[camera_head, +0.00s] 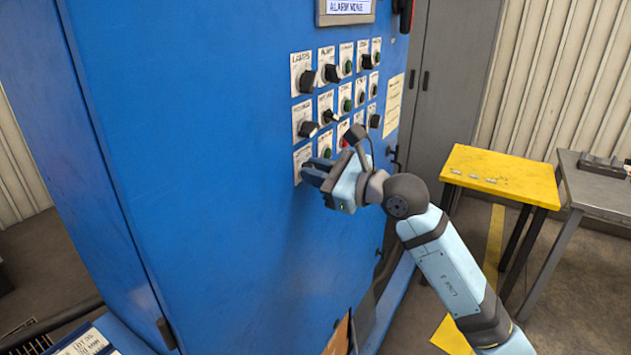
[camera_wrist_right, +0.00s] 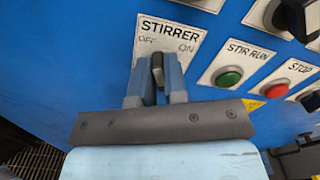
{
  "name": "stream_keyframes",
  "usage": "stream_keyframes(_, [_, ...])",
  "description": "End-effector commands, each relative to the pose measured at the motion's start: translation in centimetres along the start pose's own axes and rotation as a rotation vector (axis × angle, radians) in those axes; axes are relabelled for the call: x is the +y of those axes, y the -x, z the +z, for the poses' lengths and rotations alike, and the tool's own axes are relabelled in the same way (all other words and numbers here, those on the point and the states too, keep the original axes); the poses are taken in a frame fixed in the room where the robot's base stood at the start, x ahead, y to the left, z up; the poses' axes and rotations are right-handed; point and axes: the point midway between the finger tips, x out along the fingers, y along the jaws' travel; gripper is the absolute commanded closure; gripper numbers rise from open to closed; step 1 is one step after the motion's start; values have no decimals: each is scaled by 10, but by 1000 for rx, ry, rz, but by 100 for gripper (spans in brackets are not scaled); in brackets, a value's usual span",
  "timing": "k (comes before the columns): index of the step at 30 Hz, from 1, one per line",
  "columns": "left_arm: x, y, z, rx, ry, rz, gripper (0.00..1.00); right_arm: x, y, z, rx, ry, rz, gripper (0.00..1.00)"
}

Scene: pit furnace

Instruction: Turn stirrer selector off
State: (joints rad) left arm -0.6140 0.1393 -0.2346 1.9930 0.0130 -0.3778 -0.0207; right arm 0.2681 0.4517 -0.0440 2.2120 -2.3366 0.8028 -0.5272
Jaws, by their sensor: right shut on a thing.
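The stirrer selector (camera_wrist_right: 157,70) is a dark knob on a white plate labelled STIRRER, with OFF on the left and ON on the right. In the right wrist view the knob sits between my fingers, and it looks roughly upright. My right gripper (camera_wrist_right: 157,82) is shut on it. In the head view the selector's white plate (camera_head: 302,155) is at the lower left of the panel, and my right gripper (camera_head: 311,171) reaches it from the right, covering the knob. My left gripper is not in view.
A green STIR RUN button (camera_wrist_right: 229,77) and a red STOP button (camera_wrist_right: 276,90) sit right of the selector. Several other knobs fill the blue cabinet (camera_head: 200,150) panel above. A yellow table (camera_head: 500,172) and a grey table (camera_head: 600,190) stand at right.

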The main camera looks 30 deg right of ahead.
Motion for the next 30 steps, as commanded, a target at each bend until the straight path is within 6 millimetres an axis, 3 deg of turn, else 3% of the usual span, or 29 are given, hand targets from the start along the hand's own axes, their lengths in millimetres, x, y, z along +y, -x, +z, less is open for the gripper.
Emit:
stream_keyframes(8, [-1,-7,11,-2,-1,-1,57,1,0,-1,-1,90,0,100])
stream_keyframes(23, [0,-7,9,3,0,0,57,1,0,0,0,109,0,100])
stream_keyframes(24, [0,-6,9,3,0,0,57,0,0,0,0,109,0,83])
stream_keyframes(27, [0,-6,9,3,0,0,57,0,0,0,0,109,0,62])
stream_keyframes(30, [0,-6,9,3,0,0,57,0,0,0,0,108,0,62])
